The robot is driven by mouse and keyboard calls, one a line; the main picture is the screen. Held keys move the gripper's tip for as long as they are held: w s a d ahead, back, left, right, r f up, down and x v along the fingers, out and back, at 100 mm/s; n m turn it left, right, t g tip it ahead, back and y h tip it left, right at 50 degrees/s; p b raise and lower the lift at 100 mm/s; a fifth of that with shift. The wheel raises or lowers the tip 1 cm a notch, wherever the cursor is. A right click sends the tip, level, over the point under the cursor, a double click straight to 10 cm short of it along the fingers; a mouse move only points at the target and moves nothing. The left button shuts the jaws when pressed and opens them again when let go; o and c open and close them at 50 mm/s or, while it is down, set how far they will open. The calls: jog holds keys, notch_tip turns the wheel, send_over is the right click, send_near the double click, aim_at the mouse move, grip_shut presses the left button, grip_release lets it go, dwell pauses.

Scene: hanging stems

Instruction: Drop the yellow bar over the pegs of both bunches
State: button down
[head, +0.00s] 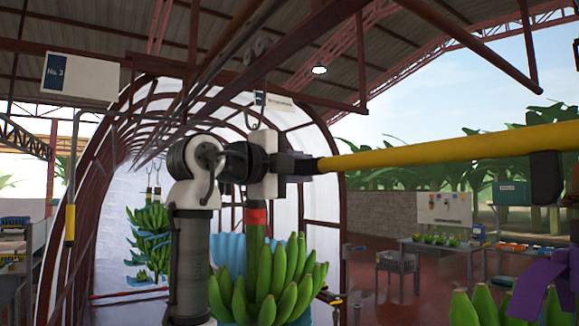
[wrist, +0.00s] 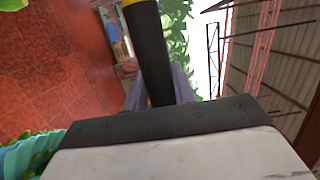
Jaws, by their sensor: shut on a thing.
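The yellow bar (head: 450,148) is nearly level, running from my gripper to the right edge of the head view. My gripper (head: 305,164) is shut on its dark left end; in the wrist view that dark end (wrist: 150,50) stands between the fingers (wrist: 160,90). A dark block (head: 545,178) shows at the bar's underside at the right; I cannot tell whether it belongs to the bar. One green bunch (head: 265,285) hangs below my gripper, with a red band on its stem. A second bunch (head: 500,307) is partly cut off at lower right, beside a purple strip (head: 538,285). I cannot make out any pegs.
More bunches (head: 150,240) hang at the left inside the arched tunnel. A "No. 3" sign (head: 80,76) hangs at upper left. Work tables (head: 435,246) and a stool-like crate (head: 397,262) stand at the back right. Open red floor lies between.

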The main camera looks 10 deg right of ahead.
jog(key=shift+w+d+f+b, duration=0.2)
jog(key=shift+d+f+b, duration=0.2)
jog(key=shift+d+f, duration=0.25)
jog(key=shift+w+d+f+b, duration=0.25)
jog(key=shift+d+f+b, duration=0.2)
jog(key=shift+f, duration=0.35)
jog(key=shift+w+d+f+b, duration=0.2)
jog(key=shift+d+f+b, duration=0.15)
jog(key=shift+d+f, duration=0.3)
jog(key=shift+a+f+b, duration=0.1)
jog(key=shift+f+b, duration=0.35)
jog(key=shift+f, duration=0.45)
jog(key=c, duration=1.1)
grip_release()
jog(key=shift+o, duration=0.2)
jog(key=b+v, duration=0.4)
jog(key=v, duration=1)
